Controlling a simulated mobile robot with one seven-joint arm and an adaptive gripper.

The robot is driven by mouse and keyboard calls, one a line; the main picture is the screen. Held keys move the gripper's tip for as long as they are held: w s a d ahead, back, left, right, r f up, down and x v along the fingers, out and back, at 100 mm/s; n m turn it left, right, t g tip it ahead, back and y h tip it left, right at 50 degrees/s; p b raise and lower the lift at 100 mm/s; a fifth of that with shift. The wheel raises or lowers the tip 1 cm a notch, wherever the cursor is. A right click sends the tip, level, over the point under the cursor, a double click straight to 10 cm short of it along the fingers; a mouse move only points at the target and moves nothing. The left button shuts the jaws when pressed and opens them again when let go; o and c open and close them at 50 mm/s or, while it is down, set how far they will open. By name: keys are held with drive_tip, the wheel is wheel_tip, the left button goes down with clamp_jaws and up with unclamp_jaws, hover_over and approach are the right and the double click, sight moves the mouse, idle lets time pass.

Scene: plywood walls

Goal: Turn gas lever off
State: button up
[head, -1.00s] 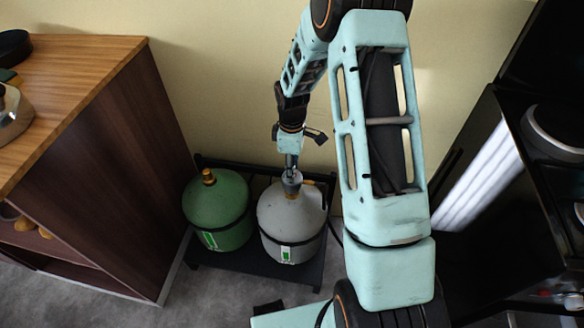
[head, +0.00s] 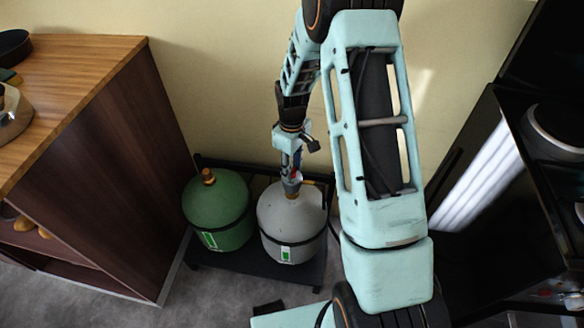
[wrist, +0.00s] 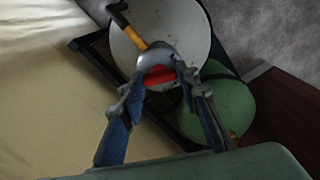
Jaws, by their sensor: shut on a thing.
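The white-grey gas bottle (head: 288,222) stands upright on a low black rack, with a grey regulator on top. The regulator (wrist: 157,57) with its red gas lever (wrist: 158,76) shows in the wrist view, with an orange fitting and dark hose end beside it. My gripper (head: 291,174) points down onto the top of this bottle. In the wrist view my gripper (wrist: 160,78) has its two blue-grey fingers on either side of the red lever, closed on it. The lever's exact angle is hard to tell.
A green gas bottle (head: 219,212) stands close on the left, on the same black rack (head: 254,271). A wooden cabinet (head: 120,160) is at the left, a black appliance (head: 490,210) at the right. The wall is just behind the bottles.

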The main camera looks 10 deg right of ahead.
drive_tip(key=m, duration=0.6)
drive_tip(key=shift+m, duration=0.3)
drive_tip(key=m, duration=0.6)
drive_tip(key=shift+p, duration=0.3)
drive_tip(key=shift+m, duration=0.5)
drive_tip(key=o, duration=1.2)
drive_tip(key=shift+c, duration=0.2)
drive_tip(key=shift+r, duration=0.15)
wheel_tip(320, 180, up, 12)
